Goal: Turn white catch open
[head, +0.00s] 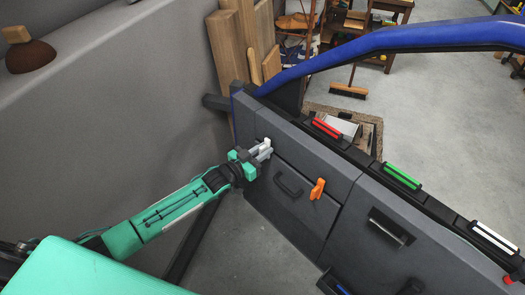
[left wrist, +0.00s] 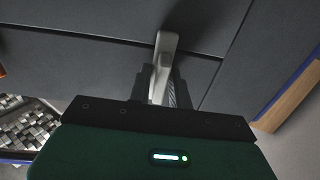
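The white catch (head: 266,143) sits on the upper left part of the grey car door panel (head: 330,178). My left gripper (head: 258,153) is at the catch, its arm reaching in from the left. In the left wrist view the catch (left wrist: 167,43) stands out pale against the dark panel, slightly tilted. The left gripper's dark fingers (left wrist: 162,88) lie close on both sides of its lower part and appear to touch it. The contact is partly hidden by the gripper body. My right gripper is not in view.
An orange catch (head: 317,189) and a dark pull handle (head: 288,184) are right of the white catch. Red (head: 326,128), green (head: 402,176) and white (head: 494,236) bars line the door's top edge. A blue frame (head: 400,38) arches above. A grey wall stands left.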

